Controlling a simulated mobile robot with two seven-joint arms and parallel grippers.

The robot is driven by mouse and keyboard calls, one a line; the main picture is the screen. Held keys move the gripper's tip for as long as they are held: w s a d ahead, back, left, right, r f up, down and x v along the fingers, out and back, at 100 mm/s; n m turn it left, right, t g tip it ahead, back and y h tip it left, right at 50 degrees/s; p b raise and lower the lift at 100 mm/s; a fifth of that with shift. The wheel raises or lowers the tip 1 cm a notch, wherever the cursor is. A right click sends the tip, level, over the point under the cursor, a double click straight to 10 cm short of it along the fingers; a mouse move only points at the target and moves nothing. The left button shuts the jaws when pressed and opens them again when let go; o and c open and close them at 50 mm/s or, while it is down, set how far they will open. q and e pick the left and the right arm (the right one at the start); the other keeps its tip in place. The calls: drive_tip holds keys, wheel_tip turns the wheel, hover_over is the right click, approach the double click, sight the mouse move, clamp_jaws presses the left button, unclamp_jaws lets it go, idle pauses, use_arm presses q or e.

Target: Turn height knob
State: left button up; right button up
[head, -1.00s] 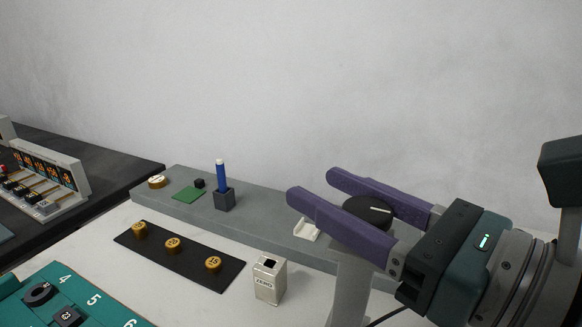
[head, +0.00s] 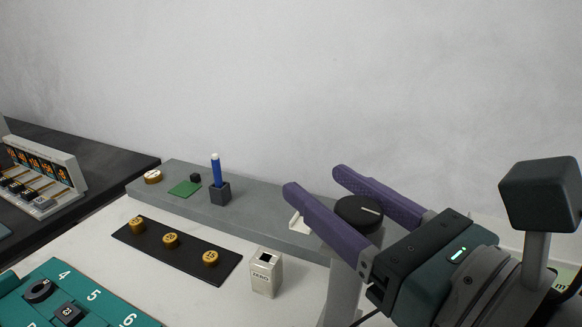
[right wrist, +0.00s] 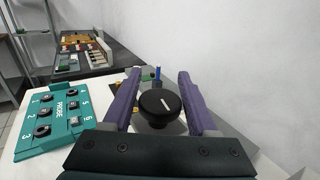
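The height knob (head: 358,212) is a round black knob with a white pointer line, on top of a grey post (head: 342,290). My right gripper (head: 312,181) is open, with its two purple fingers on either side of the knob. In the right wrist view the knob (right wrist: 159,107) sits between the fingers, nearer the palm than the tips, with the line slanting. Whether a finger touches it I cannot tell, though a narrow gap seems to show on each side. My left gripper is not in view.
A silver ZERO block (head: 265,274) stands left of the post. A black strip (head: 190,268) holds brass weights. A grey ledge (head: 262,218) behind carries a blue pen in a holder (head: 219,192). A teal numbered panel (head: 100,312) is at front left. A plain wall stands behind.

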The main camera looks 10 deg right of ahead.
drive_tip(key=shift+o, duration=1.2)
drive_tip(key=b, duration=0.4)
approach(376, 224)
drive_tip(key=x, duration=0.5)
